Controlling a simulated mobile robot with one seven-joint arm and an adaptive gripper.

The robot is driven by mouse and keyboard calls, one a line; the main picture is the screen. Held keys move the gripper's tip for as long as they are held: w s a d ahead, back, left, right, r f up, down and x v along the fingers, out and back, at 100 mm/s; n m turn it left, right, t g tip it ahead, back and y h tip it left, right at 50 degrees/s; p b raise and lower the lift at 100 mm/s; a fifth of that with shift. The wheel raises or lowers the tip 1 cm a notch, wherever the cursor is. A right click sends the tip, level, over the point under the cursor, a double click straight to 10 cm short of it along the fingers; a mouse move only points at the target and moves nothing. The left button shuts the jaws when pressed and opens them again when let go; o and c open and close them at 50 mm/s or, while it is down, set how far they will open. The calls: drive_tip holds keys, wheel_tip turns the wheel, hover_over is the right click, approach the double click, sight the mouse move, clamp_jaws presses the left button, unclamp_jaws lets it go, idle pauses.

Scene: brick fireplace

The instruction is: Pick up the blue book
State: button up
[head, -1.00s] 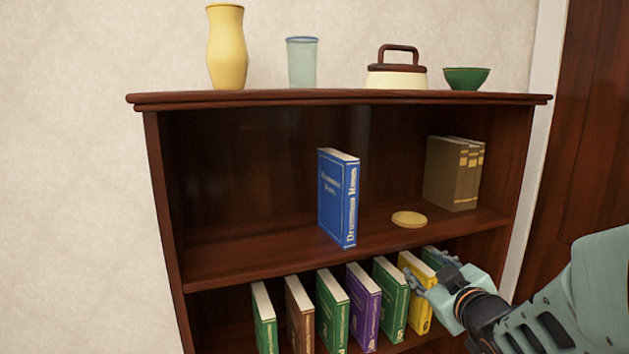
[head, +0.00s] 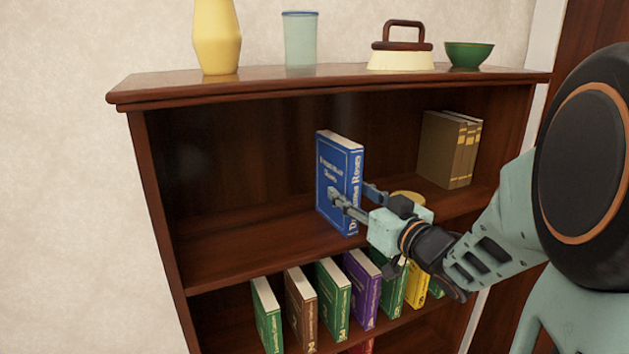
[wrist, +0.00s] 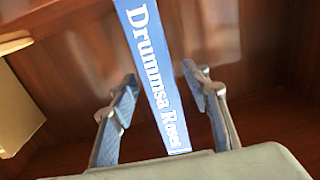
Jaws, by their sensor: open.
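The blue book (head: 336,170) stands upright on the upper shelf of the dark wooden bookcase, its spine facing out to the right. My gripper (head: 354,198) is at the lower part of the spine, with one finger on each side of the book. In the wrist view, the blue spine (wrist: 160,75) with white lettering runs between the two open fingers (wrist: 162,112), with a gap on both sides. My gripper hides part of the spine in the head view.
A round yellow disc (head: 408,196) lies behind my gripper on the shelf (head: 240,248). Brown books (head: 445,150) stand to the right. Several coloured books, including a purple one (head: 361,290), line the lower shelf. The upper shelf left of the blue book is clear.

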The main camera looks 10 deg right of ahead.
sight(336, 185)
drive_tip(key=shift+f+p+x, duration=0.2)
drive_tip(key=shift+x, duration=1.3)
drive_tip(key=shift+f+p+x, duration=0.15)
drive_tip(key=shift+f+x, duration=0.05)
drive_tip(key=shift+x, duration=1.25)
clamp_jaws()
drive_tip(key=shift+r, duration=0.1)
